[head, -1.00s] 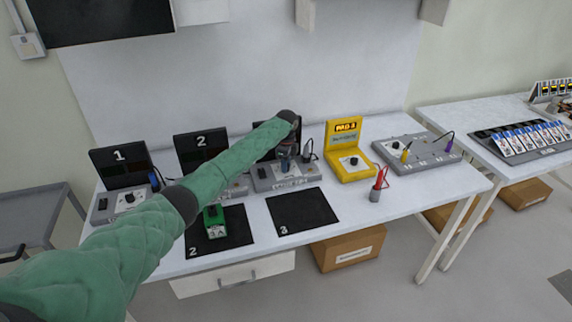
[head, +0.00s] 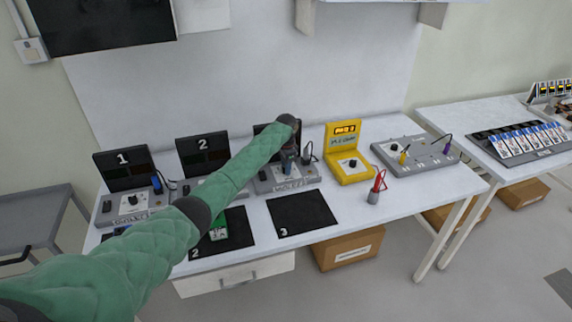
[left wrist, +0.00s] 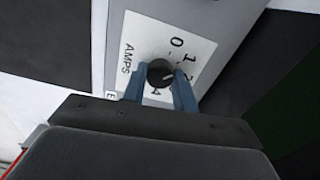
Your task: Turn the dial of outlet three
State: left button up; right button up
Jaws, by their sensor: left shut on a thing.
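Outlet three is the grey box (head: 308,180) behind the mat marked 3, with a dark screen largely hidden by my left arm. My left gripper (head: 287,166) is over the front of this box, pointing down. In the left wrist view, its two blue fingers (left wrist: 161,86) are shut on the round black dial (left wrist: 160,71), one on each side. The dial sits on a white plate (left wrist: 192,52) marked AMPS, with 0 and other figures partly cut off. My right gripper is not in view.
Outlets one (head: 132,203) and two stand to the left. A yellow meter (head: 349,166), a grey panel with leads (head: 415,155) and a red-handled tool in a holder (head: 376,188) stand to the right. Mat 3 (head: 301,212) is bare; a green device (head: 218,226) lies on mat 2.

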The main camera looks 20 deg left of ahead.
pick_arm(q)
jog(key=n, duration=0.1)
jog(key=n+p, duration=0.1)
jog(key=n, duration=0.1)
jog(key=shift+d+r, duration=0.1)
jog(key=shift+r, duration=0.1)
jog(key=shift+n+p, duration=0.6)
jog(key=shift+n, duration=0.6)
jog(key=shift+n+p, duration=0.35)
jog(key=shift+n, duration=0.45)
jog(key=shift+f+n, duration=0.1)
jog(key=shift+n, duration=0.3)
jog(key=shift+w, duration=0.1)
jog(key=o, duration=0.8)
jog(key=shift+o, duration=0.8)
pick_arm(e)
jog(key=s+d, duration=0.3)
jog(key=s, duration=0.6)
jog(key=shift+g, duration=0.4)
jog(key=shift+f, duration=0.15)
